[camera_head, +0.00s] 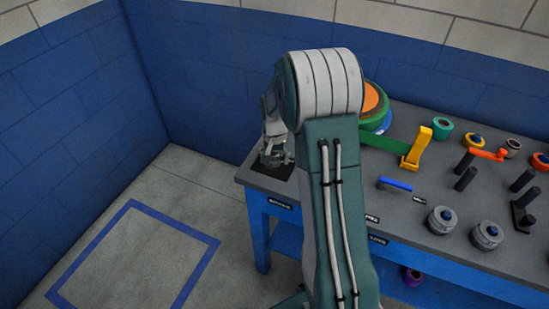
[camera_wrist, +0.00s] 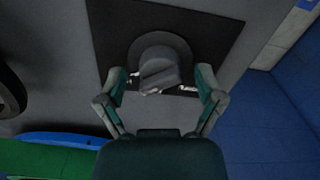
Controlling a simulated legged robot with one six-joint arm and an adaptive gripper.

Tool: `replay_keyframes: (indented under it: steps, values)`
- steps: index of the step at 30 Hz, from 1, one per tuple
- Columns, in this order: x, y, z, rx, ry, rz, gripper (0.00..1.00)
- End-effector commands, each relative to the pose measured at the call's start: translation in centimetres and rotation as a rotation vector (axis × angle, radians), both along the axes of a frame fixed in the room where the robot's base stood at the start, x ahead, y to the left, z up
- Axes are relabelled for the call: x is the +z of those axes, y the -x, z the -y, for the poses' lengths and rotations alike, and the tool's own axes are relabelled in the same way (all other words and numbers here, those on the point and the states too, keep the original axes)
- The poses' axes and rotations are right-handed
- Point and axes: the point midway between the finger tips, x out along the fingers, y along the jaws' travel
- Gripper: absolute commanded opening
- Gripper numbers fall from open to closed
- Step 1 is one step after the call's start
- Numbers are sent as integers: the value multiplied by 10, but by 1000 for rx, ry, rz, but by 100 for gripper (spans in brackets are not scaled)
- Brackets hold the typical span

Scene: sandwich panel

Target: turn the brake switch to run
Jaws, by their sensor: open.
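The brake switch (camera_wrist: 158,65) shows in the wrist view as a dark grey round knob with a raised grip, mounted on a black square plate (camera_wrist: 205,40). My gripper (camera_wrist: 160,88) is open, with one finger on each side of the knob's near part. I cannot tell whether the fingers touch it. In the head view, my gripper (camera_head: 275,158) is over the black plate (camera_head: 270,170) at the table's left corner, and it hides the knob there. Any run mark on the switch is not readable.
The grey-topped blue table (camera_head: 375,200) carries a blue handle (camera_head: 395,184), a yellow lever (camera_head: 417,148), grey round knobs (camera_head: 441,219) and several black posts to the right. A green and orange disc stack (camera_head: 375,108) stands behind my arm. Open floor lies left.

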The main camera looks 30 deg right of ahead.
Motion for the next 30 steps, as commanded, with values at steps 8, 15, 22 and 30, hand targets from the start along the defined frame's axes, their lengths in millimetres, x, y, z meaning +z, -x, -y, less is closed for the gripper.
replay_keyframes:
  steps: [8, 15, 22, 30]
  values:
    - [-1, 0, 0, 0, 0, 0, 68]
    - [-1, 0, 0, 0, 0, 0, 4]
    - [-2, 0, 0, 15, -1, -1, 4]
    - [-2, 0, -1, 134, -1, -1, 4]
